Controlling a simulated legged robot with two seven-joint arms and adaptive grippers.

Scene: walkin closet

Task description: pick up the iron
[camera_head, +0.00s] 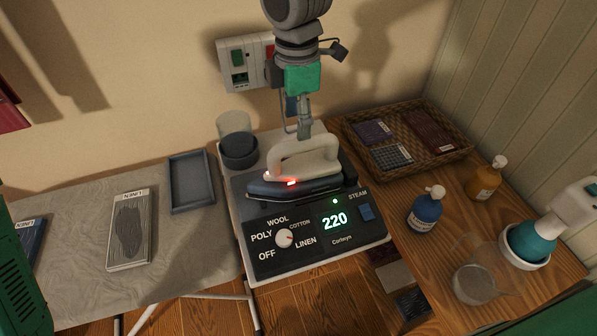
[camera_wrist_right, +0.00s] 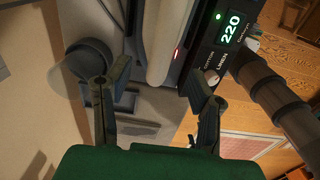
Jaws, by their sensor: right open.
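The iron (camera_head: 296,189) has a dark blue body, a cream handle and a small red light. It sits on top of a black and white ironing station (camera_head: 262,262) with a dial and a lit "220" display. My right gripper (camera_head: 303,128) points down just above the iron's handle. In the right wrist view my right gripper (camera_wrist_right: 152,85) is open, its two fingers apart. The iron's cream handle (camera_wrist_right: 168,40) shows beyond and between the fingertips; I cannot tell whether they touch it. My left gripper is not in view.
A grey cup (camera_head: 239,150) stands close behind the iron at left. At right are a wicker basket (camera_head: 458,155), a blue bottle (camera_head: 426,212), an orange bottle (camera_head: 484,182) and a clear jug (camera_head: 477,283). A grey tray (camera_head: 191,182) lies on the ironing board (camera_head: 85,255).

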